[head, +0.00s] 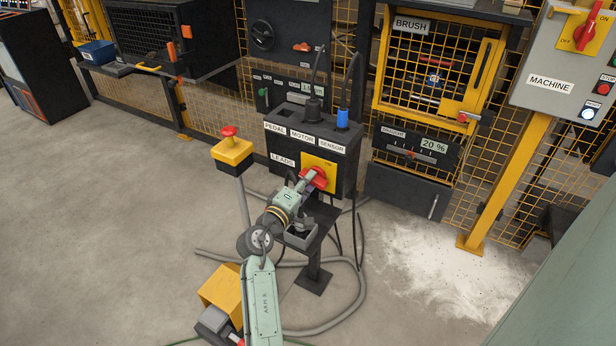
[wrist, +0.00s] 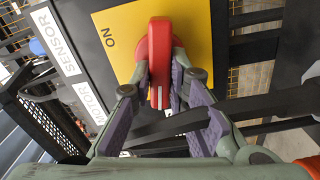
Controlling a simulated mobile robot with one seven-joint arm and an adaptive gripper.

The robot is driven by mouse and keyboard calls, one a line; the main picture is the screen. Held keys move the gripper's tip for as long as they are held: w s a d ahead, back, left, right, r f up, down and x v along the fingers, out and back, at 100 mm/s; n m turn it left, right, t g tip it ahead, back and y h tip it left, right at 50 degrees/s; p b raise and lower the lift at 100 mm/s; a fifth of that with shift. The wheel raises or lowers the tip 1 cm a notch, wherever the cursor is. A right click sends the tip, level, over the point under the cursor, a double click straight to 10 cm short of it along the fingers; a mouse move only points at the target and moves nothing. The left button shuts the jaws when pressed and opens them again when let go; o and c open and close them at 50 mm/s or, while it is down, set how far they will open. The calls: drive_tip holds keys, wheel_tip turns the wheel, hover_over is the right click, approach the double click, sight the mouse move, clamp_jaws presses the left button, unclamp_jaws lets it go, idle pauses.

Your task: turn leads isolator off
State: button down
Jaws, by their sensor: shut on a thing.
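The leads isolator is a red rotary handle (head: 319,178) on a yellow plate (head: 327,164), on the front of a black box (head: 345,150) beside the label LEADS. In the wrist view the red handle (wrist: 158,50) stands upright in the picture, with the word ON on the yellow plate (wrist: 190,25) to its left. My gripper (head: 309,182) reaches the handle from the front. In the wrist view its two padded fingers (wrist: 161,85) are shut on the handle's sides. The OFF mark cannot be seen; part of the plate is hidden.
A red-topped yellow button post (head: 232,150) stands left of the box. Plugs with cables, one blue (head: 342,118), rise from its top. A grey hose (head: 345,318) loops on the floor. A machine isolator panel (head: 560,75) is at right. Open floor lies left.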

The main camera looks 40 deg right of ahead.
drive_tip(key=shift+f+n+p, duration=0.1)
drive_tip(key=shift+n+p, duration=0.45)
drive_tip(key=shift+n, duration=0.65)
drive_tip(key=c, duration=1.6)
unclamp_jaws()
drive_tip(key=shift+o, duration=0.2)
drive_tip(key=v, duration=1.2)
